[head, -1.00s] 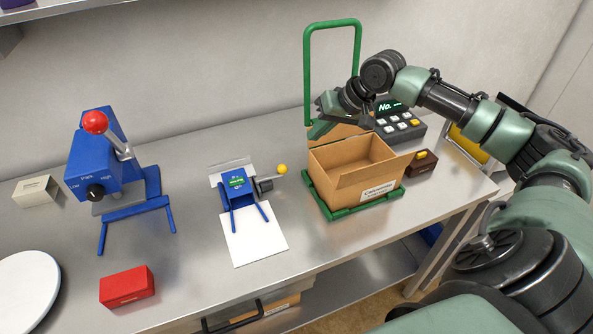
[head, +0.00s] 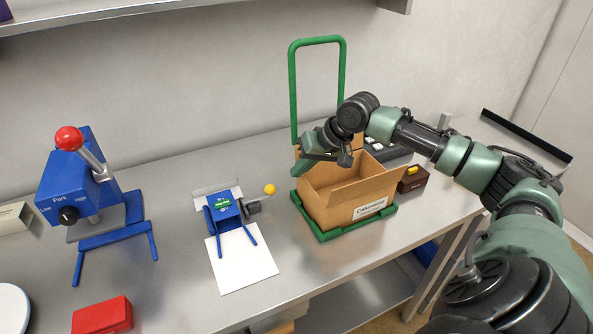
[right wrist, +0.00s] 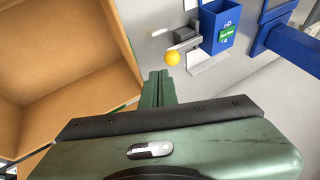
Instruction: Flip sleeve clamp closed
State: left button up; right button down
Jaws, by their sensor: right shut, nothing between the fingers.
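No part is labelled as the sleeve clamp. A small blue device (head: 224,211) with a green display stands on the bench. A lever with a yellow ball (head: 269,189) sticks out at its right. Both the blue device (right wrist: 219,28) and the yellow ball (right wrist: 172,58) show in the right wrist view. A tall green hoop (head: 293,90) stands upright behind an open cardboard box, on a green base (head: 345,232). My right gripper (head: 304,167) is shut and empty at the box's back left edge, apart from the yellow ball. My left gripper is not in view.
The cardboard box (head: 340,207) stands right of the blue device. White paper (head: 243,266) lies before the device. A larger blue press (head: 75,185) with a red ball and a red box (head: 103,316) are at left. A brown block (head: 413,181) sits right of the box.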

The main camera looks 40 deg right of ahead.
aim_at(274, 189)
jog(key=p+x, duration=0.1)
jog(key=x, duration=0.7)
jog(key=shift+a+r+p, duration=0.25)
jog(key=shift+a+p, duration=0.3)
jog(key=shift+p, duration=0.4)
jog(key=shift+w+a+p, duration=0.1)
jog(key=shift+a+p, duration=0.25)
jog(key=shift+p, duration=0.05)
jog(key=shift+a+f, duration=0.15)
jog(key=shift+a, duration=0.05)
jog(key=shift+f, duration=0.1)
